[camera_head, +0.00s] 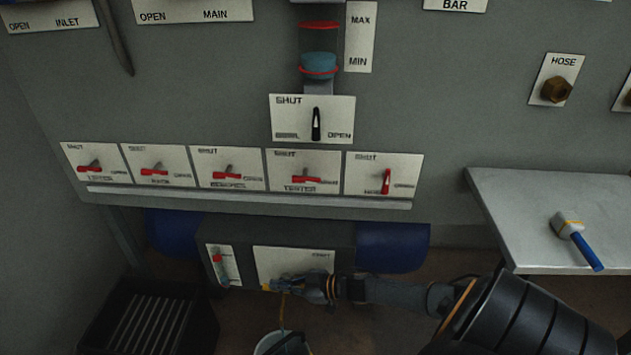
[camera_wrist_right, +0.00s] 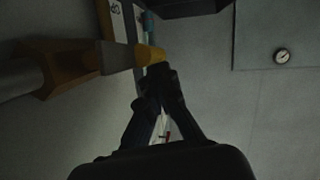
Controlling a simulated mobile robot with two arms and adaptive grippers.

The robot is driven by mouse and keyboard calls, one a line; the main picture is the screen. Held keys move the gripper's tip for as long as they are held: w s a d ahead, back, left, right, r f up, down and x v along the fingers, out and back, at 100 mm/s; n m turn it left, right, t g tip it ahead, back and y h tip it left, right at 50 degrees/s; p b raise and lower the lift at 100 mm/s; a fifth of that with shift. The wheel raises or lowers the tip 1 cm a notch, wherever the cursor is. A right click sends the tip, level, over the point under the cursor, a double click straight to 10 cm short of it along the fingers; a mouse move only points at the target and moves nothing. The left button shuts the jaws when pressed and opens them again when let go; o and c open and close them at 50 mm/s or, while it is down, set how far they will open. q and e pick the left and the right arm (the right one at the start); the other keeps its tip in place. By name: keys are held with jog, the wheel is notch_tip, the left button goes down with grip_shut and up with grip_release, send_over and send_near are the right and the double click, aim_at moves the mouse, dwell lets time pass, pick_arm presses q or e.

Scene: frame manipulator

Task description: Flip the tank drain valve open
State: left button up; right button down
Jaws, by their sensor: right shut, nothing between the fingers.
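The tank (camera_head: 345,238) is a dark box under the panel, with a white label plate (camera_head: 300,261) on its front. The yellow drain valve handle (camera_head: 267,287) shows at the plate's lower edge, partly hidden by my gripper. My right gripper (camera_head: 285,284) is shut and empty at the handle. In the right wrist view the shut fingertips (camera_wrist_right: 160,72) are right beside the yellow handle tip (camera_wrist_right: 150,54), with the brass valve body (camera_wrist_right: 75,68) to the left. I cannot tell whether they touch. A thin yellowish strand (camera_head: 282,312) hangs below the valve. My left gripper is out of view.
A bucket (camera_head: 262,346) stands on the floor below the valve. A dark slatted crate (camera_head: 150,325) is at lower left. A level gauge (camera_head: 218,265) is left of the plate. Red-handled switches (camera_head: 227,174) line the panel above. A metal table (camera_head: 535,225) with a blue-handled tool (camera_head: 580,243) is right.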

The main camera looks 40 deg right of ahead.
dwell(0.3)
jog(key=v, duration=0.7)
jog(key=shift+s+d, duration=0.2)
dwell(0.5)
